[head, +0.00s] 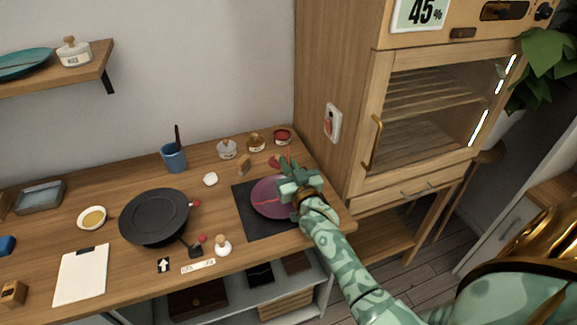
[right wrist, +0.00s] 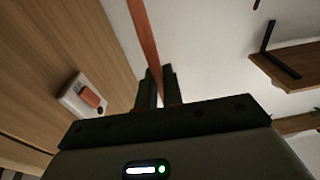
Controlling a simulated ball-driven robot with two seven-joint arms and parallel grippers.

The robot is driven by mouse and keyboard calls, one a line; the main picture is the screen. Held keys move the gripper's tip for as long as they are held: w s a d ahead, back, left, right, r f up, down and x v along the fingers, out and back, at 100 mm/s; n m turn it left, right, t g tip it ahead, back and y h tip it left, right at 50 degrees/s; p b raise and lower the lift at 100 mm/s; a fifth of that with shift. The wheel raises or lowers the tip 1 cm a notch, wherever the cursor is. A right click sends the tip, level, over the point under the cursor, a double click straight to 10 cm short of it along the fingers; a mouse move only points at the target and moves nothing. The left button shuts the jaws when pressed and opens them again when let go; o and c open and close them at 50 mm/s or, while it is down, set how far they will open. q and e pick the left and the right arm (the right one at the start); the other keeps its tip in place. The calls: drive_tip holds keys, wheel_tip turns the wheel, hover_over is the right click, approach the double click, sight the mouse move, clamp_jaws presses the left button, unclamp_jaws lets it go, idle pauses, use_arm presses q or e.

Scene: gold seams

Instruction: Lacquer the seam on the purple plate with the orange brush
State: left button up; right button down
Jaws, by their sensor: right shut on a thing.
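The purple plate (head: 265,193) lies on a dark mat (head: 246,218) near the right end of the wooden bench, with a reddish seam line across it. My right gripper (head: 289,181) is over the plate's right part and hides some of it. It is shut on the orange brush, whose orange handle (right wrist: 144,32) rises from between the fingers in the right wrist view. In the head view a bit of orange shows just above the gripper. The brush tip is hidden, so I cannot tell whether it touches the plate. My left gripper is not in view.
Small pots, including a red one (head: 282,136), stand behind the plate. A black round turntable-like dish (head: 155,217) and a white-bodied stamp-like item (head: 223,246) are to its left. A wooden cabinet (head: 335,60) rises close on the right.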

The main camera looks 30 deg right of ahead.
sight(288, 146)
drive_tip(key=shift+r+p, duration=2.65)
drive_tip(key=shift+r, duration=0.45)
wheel_tip(288, 146, up, 5)
drive_tip(key=p, duration=0.4)
drive_tip(key=shift+f+p, duration=0.15)
drive_tip(key=shift+p, duration=0.2)
drive_tip(key=shift+f, duration=0.1)
